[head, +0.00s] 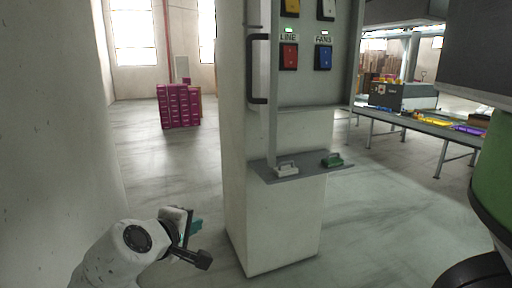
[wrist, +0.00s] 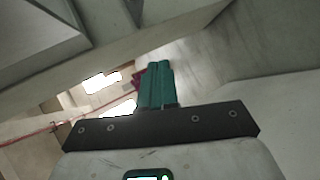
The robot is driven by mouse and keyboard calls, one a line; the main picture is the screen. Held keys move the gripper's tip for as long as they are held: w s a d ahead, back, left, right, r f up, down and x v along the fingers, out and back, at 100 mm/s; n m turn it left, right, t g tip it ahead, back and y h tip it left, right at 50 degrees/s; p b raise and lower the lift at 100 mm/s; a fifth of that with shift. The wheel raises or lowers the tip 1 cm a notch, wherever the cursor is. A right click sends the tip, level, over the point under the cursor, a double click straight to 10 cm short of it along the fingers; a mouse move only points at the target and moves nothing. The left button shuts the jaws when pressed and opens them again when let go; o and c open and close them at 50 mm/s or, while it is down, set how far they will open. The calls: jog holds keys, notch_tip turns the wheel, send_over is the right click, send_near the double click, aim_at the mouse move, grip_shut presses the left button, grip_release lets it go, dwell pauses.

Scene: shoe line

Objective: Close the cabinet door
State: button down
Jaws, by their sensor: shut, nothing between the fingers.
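The tall pale grey cabinet (head: 285,220) stands upright in the middle of the head view. Its door (head: 272,125) appears as a narrow vertical strip, seen nearly edge-on, so it looks swung open; its exact angle is hard to tell. A black bar handle (head: 252,70) is on the door's left side. My gripper (head: 197,229) is low and left of the cabinet, well below the handle and apart from it. Its teal fingers are together and empty in the wrist view (wrist: 157,85). I cannot identify the door in the wrist view.
Magenta boxes (head: 180,106) stand behind left. The floor left of the cabinet is clear.

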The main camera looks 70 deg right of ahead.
notch_tip(320, 180, up, 12)
jog(key=m+g+h, duration=0.2)
jog(key=g, duration=0.1)
jog(key=m+g+h+b, duration=0.1)
jog(key=m+g+h, duration=0.15)
jog(key=g, duration=0.25)
send_near(255, 102)
jog(key=shift+m+y, duration=0.25)
jog(key=shift+y, duration=0.2)
jog(key=shift+s+d+r+p, duration=0.3)
jog(key=shift+s+d+p, duration=0.15)
jog(key=shift+s, duration=0.55)
jog(key=shift+s+d+r+p, duration=0.3)
jog(key=shift+s+d+p, duration=0.15)
jog(key=shift+s, duration=0.55)
jog(key=shift+s+d+r+p, duration=0.3)
jog(key=shift+s+d+p, duration=0.15)
jog(key=shift+s, duration=0.55)
